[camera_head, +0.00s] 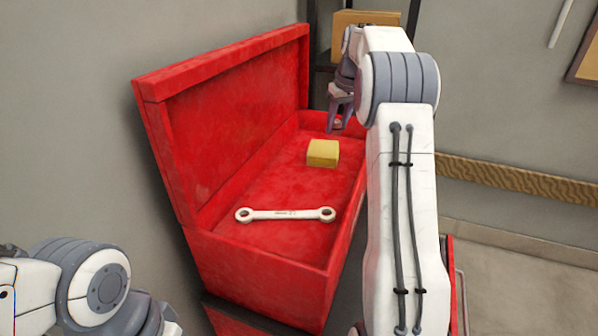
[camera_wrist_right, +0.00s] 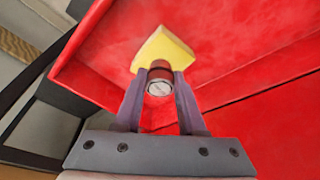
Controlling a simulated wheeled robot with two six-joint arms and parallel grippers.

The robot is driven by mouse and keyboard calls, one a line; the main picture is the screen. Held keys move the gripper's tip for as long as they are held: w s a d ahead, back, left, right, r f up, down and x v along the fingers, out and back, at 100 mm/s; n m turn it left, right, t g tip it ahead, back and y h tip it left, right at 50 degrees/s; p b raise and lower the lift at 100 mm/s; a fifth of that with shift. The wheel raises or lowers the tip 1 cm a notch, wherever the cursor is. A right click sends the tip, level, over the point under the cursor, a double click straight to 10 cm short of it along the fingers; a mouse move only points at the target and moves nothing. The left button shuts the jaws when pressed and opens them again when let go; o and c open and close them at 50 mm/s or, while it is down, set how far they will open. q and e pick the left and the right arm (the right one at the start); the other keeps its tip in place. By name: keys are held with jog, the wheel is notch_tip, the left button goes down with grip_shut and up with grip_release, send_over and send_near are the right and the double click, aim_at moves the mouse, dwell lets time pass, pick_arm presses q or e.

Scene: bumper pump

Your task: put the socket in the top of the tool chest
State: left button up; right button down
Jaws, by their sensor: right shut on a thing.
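My right gripper (camera_head: 337,120) is shut on the socket, a small cylinder with a dark reddish-brown side and a silvery round end. The socket (camera_wrist_right: 160,87) shows between the fingers in the right wrist view; in the head view only a small bit is visible at the fingertips. The gripper is at the far end of the open red tool chest (camera_head: 283,246), by the top compartment's far right corner. I cannot tell the socket's exact height above the compartment floor. My left arm enters at the lower left; its gripper is out of view.
A yellow block (camera_head: 323,153) lies in the top compartment, nearer than the right gripper. A silver wrench (camera_head: 286,215) lies across the near end. The raised red lid (camera_head: 225,125) stands along the left. A shelf with a cardboard box (camera_head: 366,18) stands behind.

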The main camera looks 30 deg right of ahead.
jog(key=shift+s+a+f, duration=0.2)
jog(key=shift+s+a, duration=0.05)
jog(key=shift+a, duration=0.1)
jog(key=p, duration=0.2)
send_over(314, 186)
jog(key=f, duration=0.6)
jog(key=shift+s+f, duration=0.15)
jog(key=shift+s, duration=0.25)
notch_tip(314, 186, down, 3)
jog(key=shift+f+p, duration=0.1)
jog(key=shift+p, duration=0.6)
jog(key=shift+f, duration=0.45)
jog(key=shift+f, duration=0.15)
jog(key=c, duration=0.5)
grip_release()
